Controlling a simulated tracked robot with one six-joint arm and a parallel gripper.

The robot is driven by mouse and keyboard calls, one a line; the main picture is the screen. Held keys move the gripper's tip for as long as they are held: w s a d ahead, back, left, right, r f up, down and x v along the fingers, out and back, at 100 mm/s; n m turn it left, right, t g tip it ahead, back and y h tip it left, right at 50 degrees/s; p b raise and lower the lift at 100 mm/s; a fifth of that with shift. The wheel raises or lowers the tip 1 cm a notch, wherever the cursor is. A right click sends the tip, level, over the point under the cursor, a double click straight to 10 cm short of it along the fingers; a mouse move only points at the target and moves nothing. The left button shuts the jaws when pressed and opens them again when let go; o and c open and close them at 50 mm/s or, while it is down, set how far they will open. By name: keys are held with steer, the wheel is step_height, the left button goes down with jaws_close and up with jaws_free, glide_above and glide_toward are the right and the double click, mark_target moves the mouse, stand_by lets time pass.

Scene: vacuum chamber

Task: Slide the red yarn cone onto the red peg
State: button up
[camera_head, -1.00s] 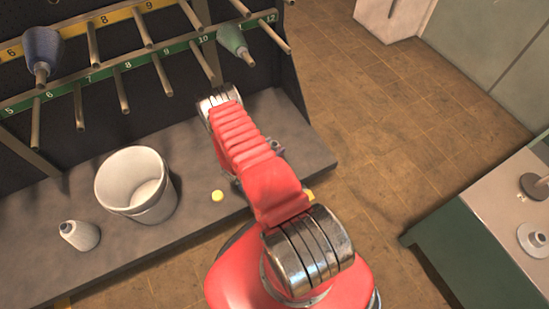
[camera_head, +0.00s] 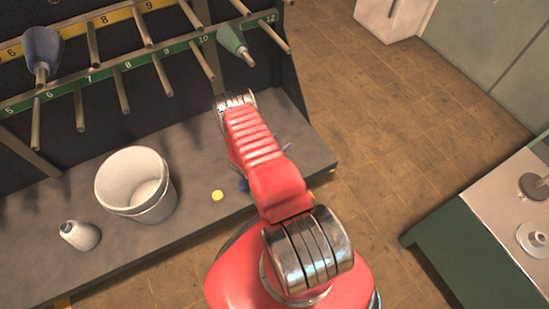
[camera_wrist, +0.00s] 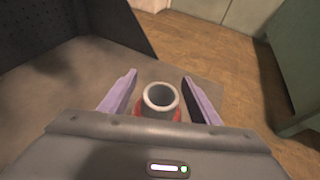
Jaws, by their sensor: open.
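The red yarn cone (camera_wrist: 160,107) shows in the wrist view as a pale, hollow tube end with red yarn on both sides. It sits between the two purple fingers of my gripper (camera_wrist: 160,78), with gaps on both sides. My gripper is open, and its body hides the cone's lower part. In the head view my red arm hides the cone and most of the gripper. The peg rack (camera_head: 120,75) has a yellow numbered strip and a green one. No red peg shows in either current view.
A blue cone (camera_head: 42,52) and a green cone (camera_head: 232,39) hang on rack pegs. A green-sided table (camera_head: 465,255) stands at right, across open floor.

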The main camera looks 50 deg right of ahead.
stand_by(0.3)
steer(key=c, duration=1.1)
steer(key=shift+s+a+f, duration=0.1)
steer(key=shift+f, duration=0.05)
jaws_close()
